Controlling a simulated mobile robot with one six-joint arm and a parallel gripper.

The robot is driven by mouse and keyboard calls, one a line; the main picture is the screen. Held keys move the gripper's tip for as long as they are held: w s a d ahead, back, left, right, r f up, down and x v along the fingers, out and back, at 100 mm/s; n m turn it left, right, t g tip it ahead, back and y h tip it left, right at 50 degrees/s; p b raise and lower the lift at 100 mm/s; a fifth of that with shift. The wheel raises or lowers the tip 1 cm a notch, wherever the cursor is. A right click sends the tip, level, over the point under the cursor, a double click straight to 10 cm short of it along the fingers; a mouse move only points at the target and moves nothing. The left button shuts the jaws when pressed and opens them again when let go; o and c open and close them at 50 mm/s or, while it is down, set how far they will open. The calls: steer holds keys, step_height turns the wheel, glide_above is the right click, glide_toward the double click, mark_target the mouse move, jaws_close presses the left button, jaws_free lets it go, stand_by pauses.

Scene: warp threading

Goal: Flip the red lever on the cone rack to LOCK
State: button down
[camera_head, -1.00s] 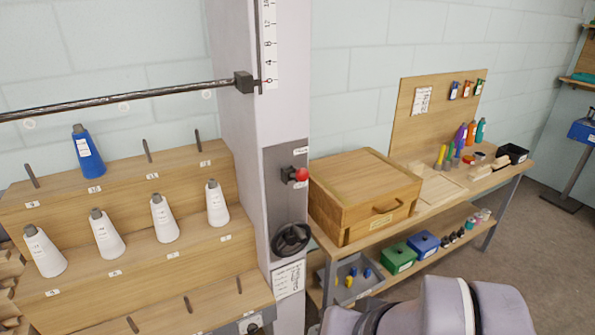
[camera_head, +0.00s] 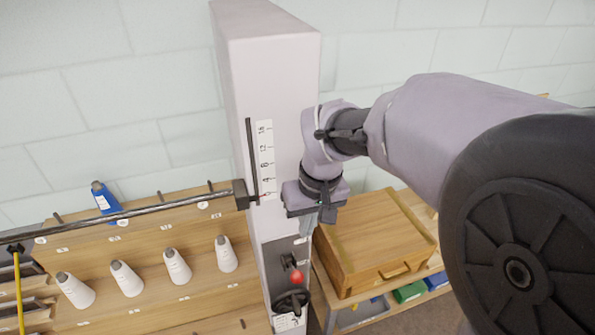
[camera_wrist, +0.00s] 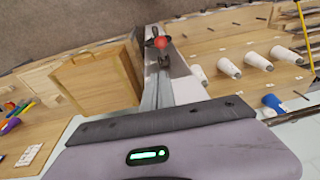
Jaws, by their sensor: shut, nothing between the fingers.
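The red lever knob (camera_head: 296,277) sits on a dark panel on the front of the pale post of the cone rack (camera_head: 183,290). In the wrist view the red knob (camera_wrist: 161,42) shows near the top middle, just beyond the fingers. My gripper (camera_head: 307,232) is shut and empty, pointing down in front of the post, above the knob and apart from it in the head view. In the wrist view my gripper (camera_wrist: 157,100) points toward the panel. I cannot read the lever's labels from here.
A black handwheel (camera_head: 292,300) sits just below the knob. A dark horizontal bar (camera_head: 130,213) meets the post at left. White cones (camera_head: 178,266) and a blue cone (camera_head: 103,197) stand on the rack. A wooden box (camera_head: 375,240) stands close on the right.

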glide_above(293, 269)
steer(key=s+d, duration=0.2)
steer(key=f, duration=1.3)
steer(key=shift+w+a+b, duration=0.1)
steer(key=shift+a+b, duration=0.1)
steer(key=shift+b, duration=0.2)
steer(key=shift+f, duration=0.35)
